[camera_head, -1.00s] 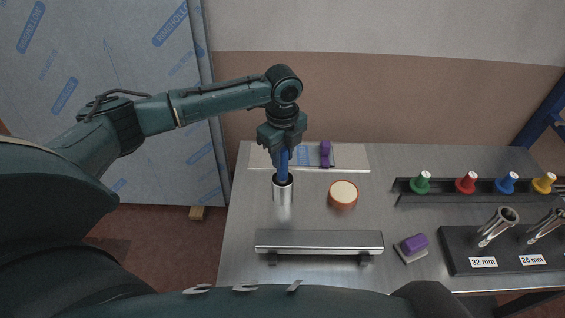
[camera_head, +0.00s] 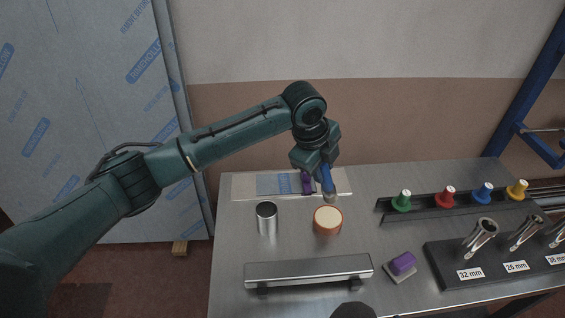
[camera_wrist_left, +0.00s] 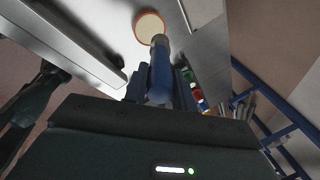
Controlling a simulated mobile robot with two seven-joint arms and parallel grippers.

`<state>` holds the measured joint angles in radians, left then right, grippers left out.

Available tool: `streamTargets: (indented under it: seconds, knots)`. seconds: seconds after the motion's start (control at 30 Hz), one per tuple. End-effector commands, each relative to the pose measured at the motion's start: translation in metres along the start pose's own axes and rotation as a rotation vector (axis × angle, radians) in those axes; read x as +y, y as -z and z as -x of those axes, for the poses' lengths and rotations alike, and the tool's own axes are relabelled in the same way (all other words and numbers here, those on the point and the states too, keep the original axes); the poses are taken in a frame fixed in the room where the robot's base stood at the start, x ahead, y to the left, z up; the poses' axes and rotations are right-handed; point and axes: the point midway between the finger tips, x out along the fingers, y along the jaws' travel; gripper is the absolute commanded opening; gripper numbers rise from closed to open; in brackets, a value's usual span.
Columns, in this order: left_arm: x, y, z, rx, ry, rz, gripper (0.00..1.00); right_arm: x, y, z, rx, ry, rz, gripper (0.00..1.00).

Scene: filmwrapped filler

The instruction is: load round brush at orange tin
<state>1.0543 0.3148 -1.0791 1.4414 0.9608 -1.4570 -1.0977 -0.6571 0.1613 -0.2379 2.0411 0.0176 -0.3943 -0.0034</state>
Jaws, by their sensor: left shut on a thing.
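My left gripper (camera_head: 318,163) is shut on a blue-handled round brush (camera_head: 327,179), its light tip pointing down. The brush also shows in the left wrist view (camera_wrist_left: 160,75). The orange tin (camera_head: 327,221), with pale cream contents, stands on the steel table. The brush tip is just above or behind the tin's far rim; I cannot tell whether it touches. In the left wrist view the tin (camera_wrist_left: 149,27) lies beyond the brush tip. My right gripper is not in view.
An empty-looking steel cup (camera_head: 266,217) stands left of the tin. A raised steel bar (camera_head: 308,271) lies in front. Several coloured knobs (camera_head: 447,197) and a labelled black holder (camera_head: 496,257) are to the right.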

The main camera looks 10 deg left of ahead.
Motion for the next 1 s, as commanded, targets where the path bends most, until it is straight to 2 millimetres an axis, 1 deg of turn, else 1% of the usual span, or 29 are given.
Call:
streamTargets:
  seconds: [0.03,0.1,0.23,0.4,0.6,0.73,1.0]
  knots:
    - [-0.002,0.005,-0.002,0.004,0.007,-0.003,0.04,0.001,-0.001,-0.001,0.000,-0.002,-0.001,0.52]
    - [-0.002,0.007,-0.007,0.005,0.013,-0.005,0.04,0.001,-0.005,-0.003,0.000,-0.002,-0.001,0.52]
    - [0.002,0.006,-0.019,0.005,0.014,-0.005,0.04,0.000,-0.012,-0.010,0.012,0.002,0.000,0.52]
    - [0.008,0.004,-0.038,0.005,0.014,-0.005,0.04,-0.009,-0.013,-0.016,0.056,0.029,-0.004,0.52]
    - [0.013,0.002,-0.053,0.004,0.014,-0.005,0.04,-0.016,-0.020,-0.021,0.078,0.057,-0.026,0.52]
    - [0.015,0.002,-0.058,0.004,0.013,-0.005,0.04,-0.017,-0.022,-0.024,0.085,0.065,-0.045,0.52]
    - [0.015,0.002,-0.058,0.005,0.013,-0.005,0.04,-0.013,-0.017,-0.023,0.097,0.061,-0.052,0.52]
